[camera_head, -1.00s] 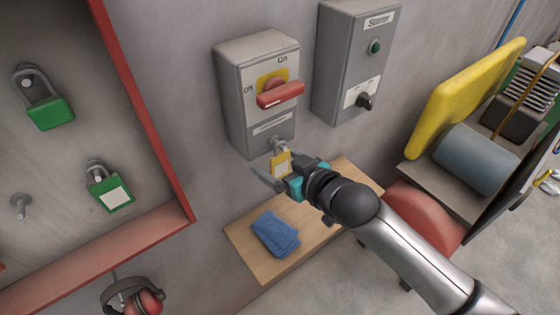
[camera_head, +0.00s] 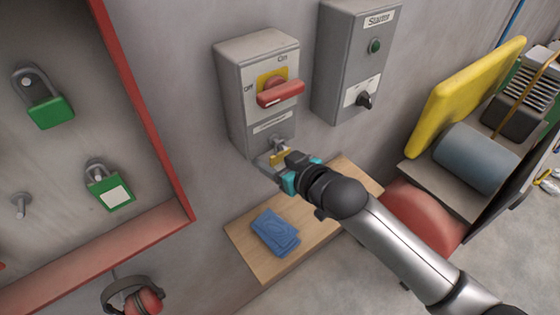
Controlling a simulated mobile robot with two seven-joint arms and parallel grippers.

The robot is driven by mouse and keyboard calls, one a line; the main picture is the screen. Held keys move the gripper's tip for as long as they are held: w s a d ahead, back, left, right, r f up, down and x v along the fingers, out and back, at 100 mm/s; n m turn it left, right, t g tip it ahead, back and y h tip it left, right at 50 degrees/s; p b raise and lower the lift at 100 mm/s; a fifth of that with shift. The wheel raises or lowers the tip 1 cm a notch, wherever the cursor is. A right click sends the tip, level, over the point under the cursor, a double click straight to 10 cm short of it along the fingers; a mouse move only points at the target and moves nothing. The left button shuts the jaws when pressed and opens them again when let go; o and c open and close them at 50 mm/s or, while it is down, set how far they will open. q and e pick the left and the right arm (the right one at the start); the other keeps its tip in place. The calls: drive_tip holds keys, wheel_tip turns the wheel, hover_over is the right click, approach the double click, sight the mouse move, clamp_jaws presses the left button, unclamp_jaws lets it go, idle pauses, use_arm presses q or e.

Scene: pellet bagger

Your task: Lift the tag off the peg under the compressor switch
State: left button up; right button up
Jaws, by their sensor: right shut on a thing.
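The yellow tag (camera_head: 279,156) hangs at the peg (camera_head: 277,143) under the grey switch box (camera_head: 257,95) with the red handle (camera_head: 280,94). My right gripper (camera_head: 277,162) is shut on the tag, just below the peg. The fingers cover much of the tag, and I cannot tell whether it is still on the peg. My left gripper is not in view.
A grey starter box (camera_head: 352,60) is on the wall to the right. Below is a wooden shelf (camera_head: 322,212) with a folded blue cloth (camera_head: 275,232). A red-framed board (camera_head: 150,125) with green padlocks (camera_head: 50,112) is at left. The compressor (camera_head: 478,158) stands at right.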

drive_tip(key=c, duration=0.5)
drive_tip(key=shift+r, duration=0.2)
drive_tip(key=shift+s+d, duration=0.1)
drive_tip(key=shift+s, duration=0.05)
drive_tip(key=s+d+b, duration=0.2)
drive_tip(key=s+d, duration=0.8)
drive_tip(key=s, duration=0.4)
drive_tip(key=shift+d+r, duration=0.15)
drive_tip(key=shift+r, duration=0.05)
drive_tip(key=shift+s, duration=0.1)
drive_tip(key=shift+r+p, duration=0.5)
drive_tip(key=shift+p, duration=0.3)
